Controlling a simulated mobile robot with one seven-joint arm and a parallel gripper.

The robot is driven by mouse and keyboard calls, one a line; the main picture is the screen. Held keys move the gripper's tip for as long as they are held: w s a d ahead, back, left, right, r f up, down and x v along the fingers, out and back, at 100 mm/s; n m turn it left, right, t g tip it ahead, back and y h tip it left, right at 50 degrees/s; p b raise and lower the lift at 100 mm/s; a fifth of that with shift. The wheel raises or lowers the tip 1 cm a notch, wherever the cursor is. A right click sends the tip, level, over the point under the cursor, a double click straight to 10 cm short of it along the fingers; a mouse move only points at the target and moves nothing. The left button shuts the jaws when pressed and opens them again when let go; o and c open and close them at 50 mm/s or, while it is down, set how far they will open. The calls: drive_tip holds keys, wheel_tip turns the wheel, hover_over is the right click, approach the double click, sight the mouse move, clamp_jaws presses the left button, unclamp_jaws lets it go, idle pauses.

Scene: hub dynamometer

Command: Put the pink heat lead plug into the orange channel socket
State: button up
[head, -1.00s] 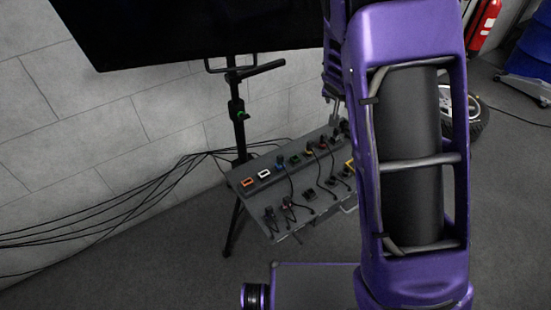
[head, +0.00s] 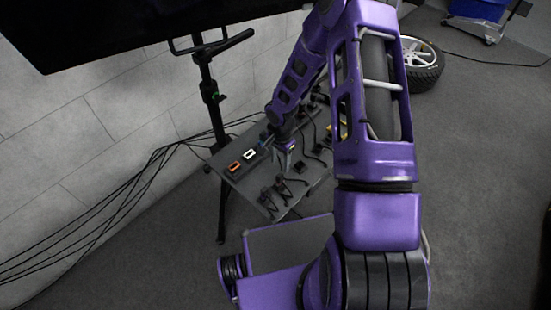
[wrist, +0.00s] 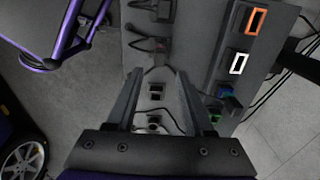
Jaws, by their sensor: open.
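The orange channel socket (head: 234,166) is an orange-rimmed rectangle at the left end of the raised socket row; it also shows at the top right of the wrist view (wrist: 250,21). It looks empty. A dark plug with a faint pinkish-red mark (wrist: 151,46) lies on the lower panel, just beyond my fingertips in the wrist view. It may be the pink heat lead plug, but its colour is hard to tell. My gripper (wrist: 159,75) is open and empty above the panel, its fingers either side of small black sockets (wrist: 156,91). In the head view my gripper (head: 285,147) is small and partly merged with the panel.
A white-rimmed socket (wrist: 238,63) sits beside the orange one, then blue (wrist: 227,93) and green (wrist: 215,118) connectors. Another dark plug (wrist: 155,9) lies farther along the panel. Cables cross the panel. A screen stand (head: 210,90) rises behind it.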

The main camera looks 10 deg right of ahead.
sight(280, 175)
wheel_tip(280, 175, down, 7)
drive_tip(key=b, duration=0.5)
drive_tip(key=shift+f, duration=0.9)
clamp_jaws()
drive_tip(key=shift+r+p, duration=2.05)
drive_tip(key=shift+r, duration=1.55)
